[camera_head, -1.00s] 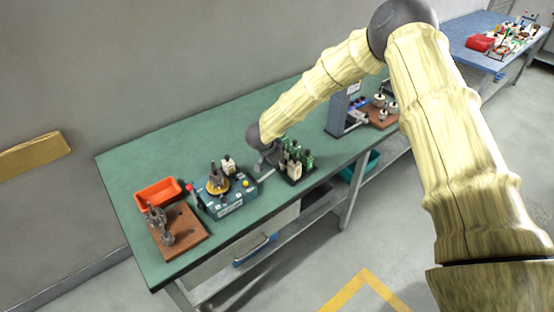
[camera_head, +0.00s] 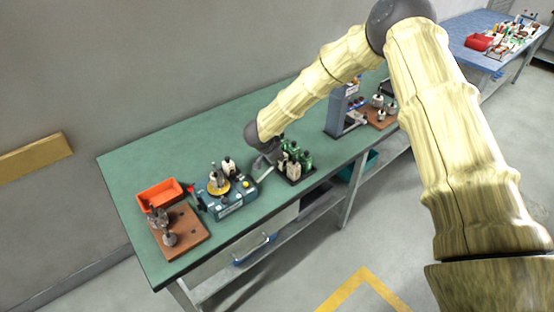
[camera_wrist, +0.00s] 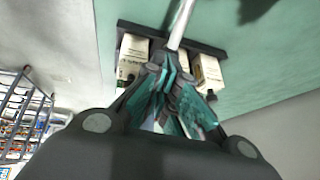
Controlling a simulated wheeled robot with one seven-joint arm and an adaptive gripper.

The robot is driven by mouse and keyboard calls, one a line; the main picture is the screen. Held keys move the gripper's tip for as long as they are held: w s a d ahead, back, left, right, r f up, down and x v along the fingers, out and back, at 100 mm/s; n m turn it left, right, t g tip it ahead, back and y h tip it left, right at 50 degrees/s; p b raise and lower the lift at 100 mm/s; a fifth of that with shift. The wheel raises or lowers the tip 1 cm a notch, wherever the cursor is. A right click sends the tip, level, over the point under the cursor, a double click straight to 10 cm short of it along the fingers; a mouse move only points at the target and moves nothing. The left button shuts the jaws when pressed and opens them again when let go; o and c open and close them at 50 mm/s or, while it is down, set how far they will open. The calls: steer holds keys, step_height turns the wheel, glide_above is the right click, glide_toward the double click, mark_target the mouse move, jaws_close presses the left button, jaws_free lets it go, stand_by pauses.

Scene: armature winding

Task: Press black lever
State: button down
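The blue-grey winding machine (camera_head: 232,207) stands on the green bench in the head view, with a yellow disc on top, a yellow button and a red knob (camera_head: 190,189) at its left end. A dark narrow part shows beside the red knob; it is too small to tell if it is the black lever. My gripper (camera_head: 262,166) hangs low over the bench, right of the machine and beside the bottles. In the wrist view, my gripper's fingers (camera_wrist: 166,72) come together and look shut. A silver rod (camera_wrist: 182,22) shows beyond them; whether they touch it is unclear.
Green and white bottles (camera_head: 294,168) stand in a black tray close right of my gripper. An orange bin (camera_head: 159,194) and a brown block with metal parts (camera_head: 189,238) are at the left. The bench (camera_head: 225,135) is clear behind the machine.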

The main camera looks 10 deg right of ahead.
steer(key=d+b+v, duration=0.1)
steer(key=b+v, duration=0.2)
steer(key=v, duration=0.8)
steer(key=shift+w+r, duration=0.25)
steer(key=shift+r, duration=0.05)
stand_by(0.4)
steer(key=s+d+f+n+b, duration=0.2)
steer(key=s+d+f+n, duration=0.1)
steer(key=s+f, duration=0.8)
steer(key=s+d+f+n+b, duration=0.1)
steer(key=s+d+f+n, duration=0.45)
steer(key=f, duration=0.85)
steer(key=s+d+f+n+g+y+b, duration=0.1)
steer(key=s+f, duration=0.2)
steer(key=s, duration=0.8)
steer(key=s+d+f+n+g+y+b, duration=0.1)
steer(key=s+f+g, duration=0.1)
steer(key=s, duration=0.9)
steer(key=s+f+n+g+y+b, duration=0.1)
steer(key=s+f, duration=0.3)
steer(key=s, duration=0.8)
steer(key=shift+d+f+y, duration=0.4)
steer(key=shift+y, duration=0.1)
